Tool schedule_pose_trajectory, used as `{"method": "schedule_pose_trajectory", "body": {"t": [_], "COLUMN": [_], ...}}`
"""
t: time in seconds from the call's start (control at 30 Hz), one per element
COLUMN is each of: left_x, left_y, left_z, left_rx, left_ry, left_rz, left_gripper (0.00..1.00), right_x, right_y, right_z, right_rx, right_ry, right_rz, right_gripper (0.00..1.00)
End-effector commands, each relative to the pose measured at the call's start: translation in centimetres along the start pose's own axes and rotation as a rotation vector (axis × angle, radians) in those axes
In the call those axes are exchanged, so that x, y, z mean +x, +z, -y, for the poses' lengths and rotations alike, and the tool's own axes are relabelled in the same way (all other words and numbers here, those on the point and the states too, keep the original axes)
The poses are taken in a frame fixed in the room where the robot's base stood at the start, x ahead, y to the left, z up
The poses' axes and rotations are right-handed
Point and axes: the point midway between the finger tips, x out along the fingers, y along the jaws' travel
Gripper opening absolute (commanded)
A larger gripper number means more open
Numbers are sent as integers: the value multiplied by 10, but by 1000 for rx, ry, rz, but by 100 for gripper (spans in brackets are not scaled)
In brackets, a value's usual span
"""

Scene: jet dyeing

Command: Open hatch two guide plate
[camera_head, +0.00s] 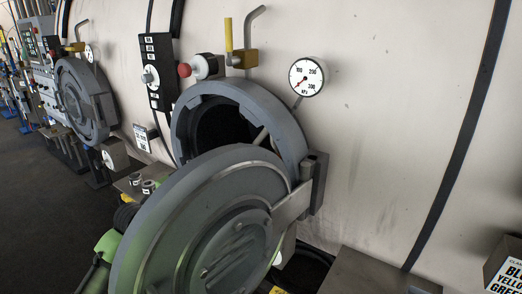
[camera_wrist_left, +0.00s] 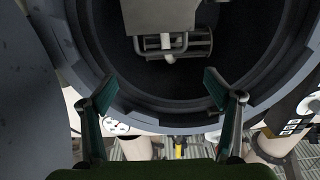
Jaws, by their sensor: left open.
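The near hatch's round grey door (camera_head: 205,225) stands swung open in the head view. Behind it is the hatch ring (camera_head: 283,122) with its dark opening. In the left wrist view, inside the opening (camera_wrist_left: 125,85), a grey plate (camera_wrist_left: 160,15) carries a barred, handle-like frame (camera_wrist_left: 185,45); it looks like the guide plate. My left gripper (camera_wrist_left: 158,88) is open and empty in front of the opening, its two green fingers spread below the frame in that view. In the head view its fingers are hidden, with my green arm at the door's left. My right gripper is not seen.
A pressure gauge (camera_head: 307,77), a red-knobbed valve (camera_head: 200,67), a yellow-handled valve (camera_head: 240,55) and a black switch box (camera_head: 159,72) are around the ring. Another hatch (camera_head: 82,100) is farther left. A labelled box (camera_head: 505,268) is at lower right. Dark floor lies open at left.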

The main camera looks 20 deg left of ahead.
Motion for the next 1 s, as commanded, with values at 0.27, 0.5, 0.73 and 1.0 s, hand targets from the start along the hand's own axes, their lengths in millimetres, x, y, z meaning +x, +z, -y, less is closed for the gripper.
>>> {"method": "schedule_pose_trajectory", "body": {"t": [0.27, 0.5, 0.73, 1.0], "left_x": [44, 87, 119, 134], "left_y": [-4, -3, -1, 1], "left_z": [0, 0, 1, 0], "left_rx": [-5, -4, -3, 0], "left_ry": [-1, -1, -2, -2], "left_rz": [-1, 1, 1, 1], "left_gripper": [82, 82, 82, 82], "right_x": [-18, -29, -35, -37], "right_y": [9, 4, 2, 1], "right_z": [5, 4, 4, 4], "right_rx": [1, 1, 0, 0], "right_ry": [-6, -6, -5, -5], "right_rz": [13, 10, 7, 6], "right_gripper": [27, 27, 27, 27]}}
